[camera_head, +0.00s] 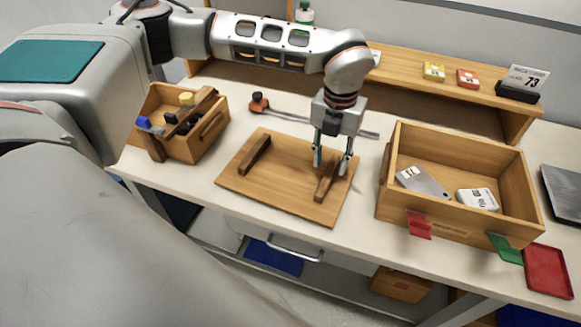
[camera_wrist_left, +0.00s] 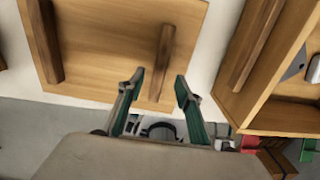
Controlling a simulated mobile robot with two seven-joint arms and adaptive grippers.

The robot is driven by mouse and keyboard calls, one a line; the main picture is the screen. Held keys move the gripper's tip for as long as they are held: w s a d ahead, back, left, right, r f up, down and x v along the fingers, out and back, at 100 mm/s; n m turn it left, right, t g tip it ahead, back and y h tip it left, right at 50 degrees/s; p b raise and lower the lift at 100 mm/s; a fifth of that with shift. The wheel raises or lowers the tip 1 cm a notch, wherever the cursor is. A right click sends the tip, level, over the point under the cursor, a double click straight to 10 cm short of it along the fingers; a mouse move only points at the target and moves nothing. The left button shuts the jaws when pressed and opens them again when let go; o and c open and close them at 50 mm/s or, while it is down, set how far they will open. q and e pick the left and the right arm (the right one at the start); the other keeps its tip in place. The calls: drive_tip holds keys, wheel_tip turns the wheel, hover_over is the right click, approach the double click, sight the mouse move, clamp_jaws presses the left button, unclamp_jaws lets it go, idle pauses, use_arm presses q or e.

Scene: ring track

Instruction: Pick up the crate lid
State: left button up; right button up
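The crate lid (camera_head: 285,187) is a flat wooden board with two dark wooden battens, lying on the light bench in the middle of the head view. It also shows in the left wrist view (camera_wrist_left: 110,45). My left gripper (camera_head: 331,165) points down over the lid's right batten (camera_head: 327,183). In the left wrist view the fingers (camera_wrist_left: 157,84) are spread, with a gap wider than the batten (camera_wrist_left: 163,58), which lies in line with the gap. I cannot tell how high the fingertips are above the lid. My right gripper is not in view.
An open wooden crate (camera_head: 455,231) holding a metal tool and a white item stands right of the lid. A small wooden tool carrier (camera_head: 205,140) stands left. A hammer-like tool (camera_head: 285,114) lies behind. A raised wooden shelf (camera_head: 400,75) runs along the back.

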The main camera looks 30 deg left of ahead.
sight(328, 174)
use_arm(q)
wheel_tip(328, 174, down, 4)
drive_tip(key=shift+w+f, duration=0.1)
clamp_jaws()
drive_tip(key=shift+r, duration=0.2)
